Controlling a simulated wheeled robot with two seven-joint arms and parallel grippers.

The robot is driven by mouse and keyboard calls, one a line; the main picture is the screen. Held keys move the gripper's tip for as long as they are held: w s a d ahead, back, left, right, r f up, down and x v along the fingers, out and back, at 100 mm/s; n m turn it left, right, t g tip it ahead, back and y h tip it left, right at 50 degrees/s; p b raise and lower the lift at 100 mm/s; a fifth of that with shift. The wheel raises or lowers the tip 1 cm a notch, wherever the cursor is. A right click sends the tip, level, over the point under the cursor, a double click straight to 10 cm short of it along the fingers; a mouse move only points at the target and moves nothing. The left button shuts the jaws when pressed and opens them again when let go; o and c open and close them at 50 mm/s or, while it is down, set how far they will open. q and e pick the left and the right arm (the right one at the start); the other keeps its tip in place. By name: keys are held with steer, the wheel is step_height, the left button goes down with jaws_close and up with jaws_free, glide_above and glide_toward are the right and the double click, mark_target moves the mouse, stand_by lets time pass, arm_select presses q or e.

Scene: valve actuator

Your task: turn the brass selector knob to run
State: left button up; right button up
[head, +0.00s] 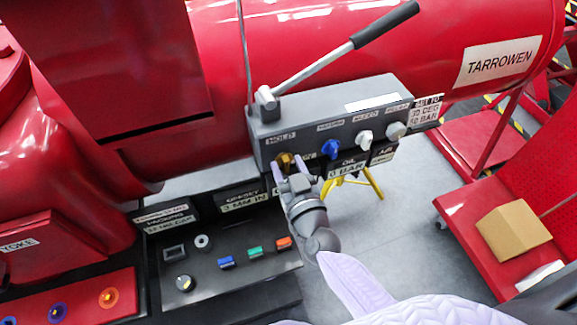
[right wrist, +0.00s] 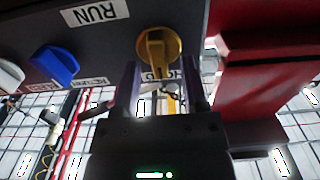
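The brass selector knob (head: 285,161) sits at the left end of the grey control box's front, below a plate reading HOLD (head: 281,137). In the right wrist view the brass knob (right wrist: 157,52) shows its raised bar running up and down, its lower end toward a partly hidden plate. An upside-down RUN plate (right wrist: 95,12) lies to its upper left. My right gripper (head: 290,172) is open at the knob. In the right wrist view its fingertips (right wrist: 160,72) stand either side of the knob's lower end; contact is unclear. My left gripper is out of view.
A blue knob (head: 331,148) and two pale knobs (head: 364,138) continue along the grey box (head: 330,112). A long lever (head: 340,50) rises from its top. Below is a dark panel with coloured switches (head: 255,251). A cardboard box (head: 513,231) rests on a red cart at right.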

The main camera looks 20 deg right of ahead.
jaws_close()
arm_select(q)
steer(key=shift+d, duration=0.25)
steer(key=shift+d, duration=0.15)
